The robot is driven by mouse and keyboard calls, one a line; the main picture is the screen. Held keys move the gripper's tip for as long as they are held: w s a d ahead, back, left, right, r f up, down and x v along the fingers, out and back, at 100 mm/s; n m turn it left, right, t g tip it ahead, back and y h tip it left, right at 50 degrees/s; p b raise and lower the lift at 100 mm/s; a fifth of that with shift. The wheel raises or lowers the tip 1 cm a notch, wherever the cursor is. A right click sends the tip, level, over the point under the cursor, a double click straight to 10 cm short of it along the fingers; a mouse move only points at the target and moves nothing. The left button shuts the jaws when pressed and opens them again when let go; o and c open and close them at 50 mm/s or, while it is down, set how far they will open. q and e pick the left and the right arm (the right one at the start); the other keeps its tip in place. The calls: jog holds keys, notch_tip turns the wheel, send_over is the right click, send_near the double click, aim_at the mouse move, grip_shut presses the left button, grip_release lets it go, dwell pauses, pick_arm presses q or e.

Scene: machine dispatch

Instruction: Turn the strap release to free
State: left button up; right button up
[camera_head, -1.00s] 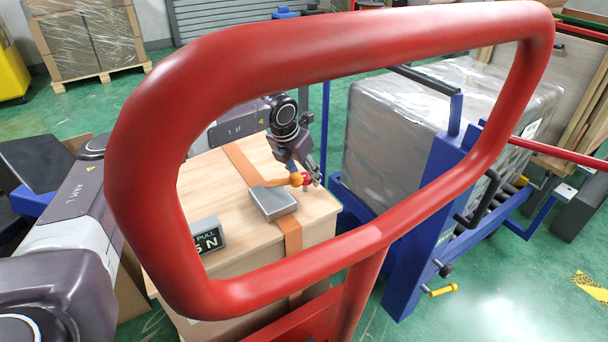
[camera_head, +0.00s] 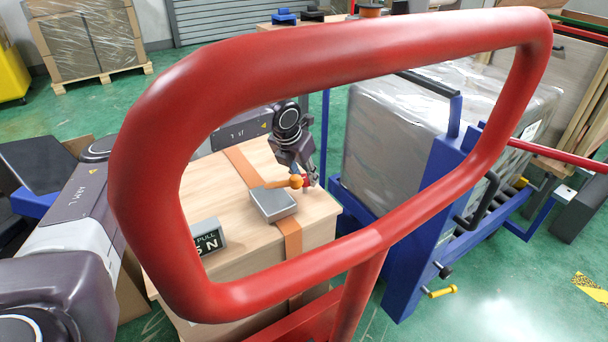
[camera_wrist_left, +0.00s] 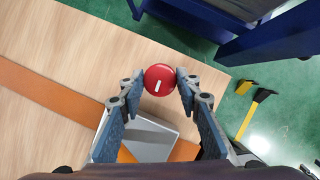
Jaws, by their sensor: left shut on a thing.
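A wooden crate (camera_head: 225,180) carries an orange strap (camera_head: 291,240) with a grey metal block (camera_head: 272,204) on it. An orange lever with a ball end (camera_head: 296,181) is by the block. A red round knob (camera_head: 306,183) is just beyond the ball and is partly hidden. In the left wrist view the red knob (camera_wrist_left: 159,80) has a white mark and sits between the fingertips. My left gripper (camera_head: 313,180) is shut on the red knob; it also shows in the left wrist view (camera_wrist_left: 161,84). My right gripper is not in view.
A thick red tubular frame (camera_head: 375,48) crosses the near view. A blue stand (camera_head: 425,210) with a wrapped grey load (camera_head: 400,130) is at right. Green floor is open at lower right.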

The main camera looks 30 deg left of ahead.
pick_arm(q)
jog(key=shift+n, duration=0.3)
jog(key=shift+d+n+y+p, duration=0.15)
jog(key=shift+n+y+p, duration=0.35)
jog(key=shift+n, duration=0.7)
jog(key=shift+n+y, duration=0.5)
jog(key=shift+n, duration=0.4)
jog(key=shift+d+n+g+y, duration=0.1)
jog(key=shift+n+g+y, duration=0.25)
jog(key=shift+n, duration=0.55)
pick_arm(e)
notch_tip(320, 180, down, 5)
pick_arm(q)
jog(key=n, duration=0.2)
jog(key=n+g+y, duration=0.1)
jog(key=n, duration=0.2)
jog(key=shift+w+d+n+y, duration=0.1)
jog(key=shift+w+n+y, duration=0.1)
jog(key=shift+n+y, duration=0.1)
jog(key=shift+n+g, duration=0.45)
jog(key=shift+n, duration=0.35)
jog(key=n+g+b, duration=0.1)
jog(key=n, duration=0.1)
jog(key=shift+n+y, duration=0.25)
jog(key=shift+n, duration=0.05)
jog(key=shift+w+n, duration=0.1)
jog(key=shift+n, duration=0.4)
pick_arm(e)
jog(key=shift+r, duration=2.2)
